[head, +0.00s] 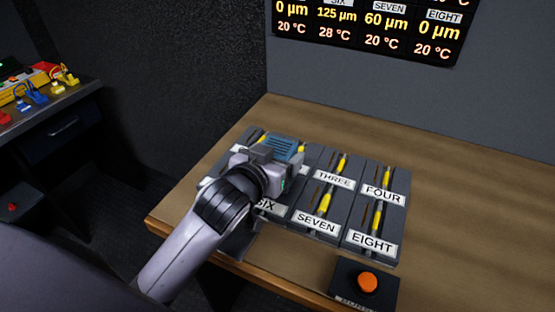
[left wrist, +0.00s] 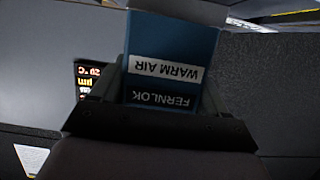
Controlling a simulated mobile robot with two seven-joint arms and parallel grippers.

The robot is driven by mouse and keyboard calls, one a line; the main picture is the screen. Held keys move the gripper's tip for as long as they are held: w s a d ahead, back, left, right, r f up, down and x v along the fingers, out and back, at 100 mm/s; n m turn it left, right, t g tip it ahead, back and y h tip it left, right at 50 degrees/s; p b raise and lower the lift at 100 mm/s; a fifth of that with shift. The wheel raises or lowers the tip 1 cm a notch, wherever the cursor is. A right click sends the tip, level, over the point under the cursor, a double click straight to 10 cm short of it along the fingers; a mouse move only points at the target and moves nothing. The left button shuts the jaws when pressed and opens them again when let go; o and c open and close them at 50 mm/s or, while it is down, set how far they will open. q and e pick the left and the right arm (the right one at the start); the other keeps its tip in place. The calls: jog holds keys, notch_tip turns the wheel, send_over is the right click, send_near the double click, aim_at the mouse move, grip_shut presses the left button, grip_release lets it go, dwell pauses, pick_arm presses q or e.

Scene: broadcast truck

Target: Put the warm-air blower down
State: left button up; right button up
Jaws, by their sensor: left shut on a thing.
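The warm-air blower (head: 284,148) is a blue body, partly covered by my gripper. In the left wrist view the blower (left wrist: 172,45) fills the upper middle, with upside-down labels reading WARM AIR and FERNLOK. My left gripper (head: 270,157) is shut on it, over the left part of the block of numbered slots (head: 352,215) on the wooden table. The arm and gripper hide most of the left-hand slots. I cannot tell how high the blower is above them. My right gripper is not in view.
The wooden table (head: 455,190) is bare to the right of and behind the slots. A black box with an orange button (head: 368,281) stands at its front edge. A display (head: 370,30) hangs above; SIX reads 125 µm, 28 °C. A dark bench (head: 50,120) stands left.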

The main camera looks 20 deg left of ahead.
pick_arm(q)
jog(key=shift+f, duration=0.35)
jog(key=shift+f, duration=0.1)
jog(key=shift+f, duration=0.15)
jog(key=o, duration=1.5)
jog(key=shift+r, duration=0.2)
jog(key=p+v, duration=0.2)
jog(key=v, duration=1)
jog(key=shift+s, duration=0.1)
